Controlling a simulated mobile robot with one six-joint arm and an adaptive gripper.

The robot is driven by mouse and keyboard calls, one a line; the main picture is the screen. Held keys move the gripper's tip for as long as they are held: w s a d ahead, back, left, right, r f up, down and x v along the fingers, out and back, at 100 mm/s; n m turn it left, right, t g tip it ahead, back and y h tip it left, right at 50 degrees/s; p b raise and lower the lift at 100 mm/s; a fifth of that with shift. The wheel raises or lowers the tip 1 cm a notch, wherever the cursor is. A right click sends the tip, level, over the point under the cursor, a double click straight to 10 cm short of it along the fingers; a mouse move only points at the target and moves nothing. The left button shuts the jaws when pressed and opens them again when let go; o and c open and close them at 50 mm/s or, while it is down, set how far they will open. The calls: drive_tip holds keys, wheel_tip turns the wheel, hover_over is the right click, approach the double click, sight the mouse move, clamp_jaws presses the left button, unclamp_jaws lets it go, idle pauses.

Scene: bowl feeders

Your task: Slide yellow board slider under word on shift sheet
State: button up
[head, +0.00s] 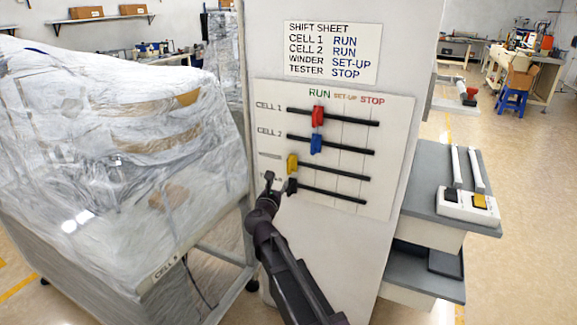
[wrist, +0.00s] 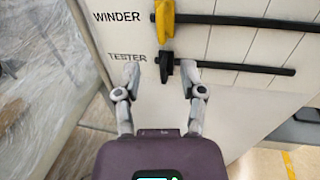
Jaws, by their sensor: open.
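The yellow slider (head: 292,164) sits at the left end of the third slot on the white board (head: 400,140), left of the red and blue sliders. In the wrist view the yellow slider (wrist: 164,20) is on the row lettered WINDER. The shift sheet (head: 333,52) above reads WINDER SET-UP; the board's column words are RUN, SET-UP and STOP. My gripper (head: 281,183) is open and empty, just below the yellow slider. In the wrist view my gripper's fingers (wrist: 160,73) stand either side of the black slider (wrist: 166,68) on the TESTER row; I cannot tell whether they touch it.
The red slider (head: 317,116) and blue slider (head: 315,143) sit in the two upper slots, under RUN. The third slot (head: 335,173) is clear right of the yellow slider. A plastic-wrapped machine (head: 110,130) stands close on the left; a grey shelf unit (head: 425,185) is at right.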

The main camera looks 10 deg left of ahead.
sight(288, 164)
drive_tip(key=w, duration=1.3)
drive_tip(key=shift+w, duration=0.4)
clamp_jaws()
